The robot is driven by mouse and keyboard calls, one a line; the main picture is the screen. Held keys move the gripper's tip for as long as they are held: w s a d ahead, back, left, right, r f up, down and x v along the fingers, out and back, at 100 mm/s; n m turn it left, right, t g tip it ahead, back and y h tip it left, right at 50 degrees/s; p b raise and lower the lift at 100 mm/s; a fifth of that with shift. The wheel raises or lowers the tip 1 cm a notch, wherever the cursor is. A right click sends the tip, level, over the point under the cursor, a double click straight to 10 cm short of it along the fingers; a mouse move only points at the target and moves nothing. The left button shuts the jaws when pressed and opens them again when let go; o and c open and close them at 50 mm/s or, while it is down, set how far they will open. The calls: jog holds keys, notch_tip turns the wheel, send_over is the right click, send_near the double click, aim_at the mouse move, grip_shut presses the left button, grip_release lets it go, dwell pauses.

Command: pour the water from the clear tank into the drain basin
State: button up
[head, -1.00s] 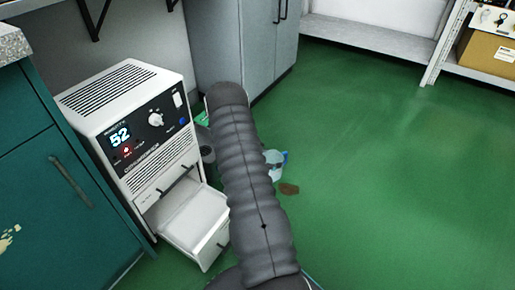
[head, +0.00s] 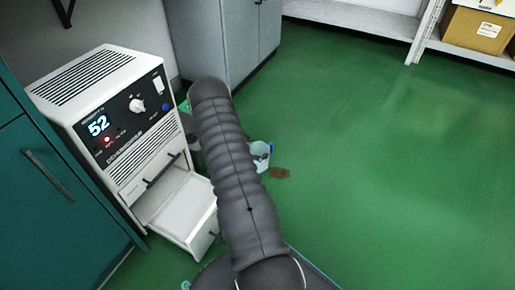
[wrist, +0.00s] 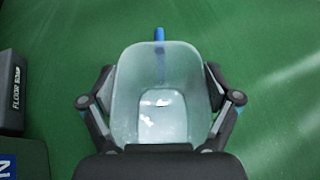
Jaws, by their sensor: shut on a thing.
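The clear tank (wrist: 160,95) is a translucent tub with a blue part (wrist: 159,35) at its far side. In the wrist view it sits between the fingers of my gripper (wrist: 160,110), which is shut on its sides. Pale patches show at its bottom; I cannot tell the water level. In the head view the tank (head: 261,150) shows partly behind my arm, low over the green floor, and my gripper is hidden there. I cannot make out the drain basin for sure.
A white dehumidifier (head: 105,100) reading 52 stands at left with its lower drawer (head: 185,205) pulled out. A teal cabinet (head: 50,190) and a grey cabinet (head: 225,40) flank it. Open green floor spreads right.

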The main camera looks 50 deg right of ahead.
jog(key=shift+f, duration=0.45)
jog(key=shift+f, duration=0.6)
jog(key=o, duration=1.5)
jog(key=shift+c, duration=0.2)
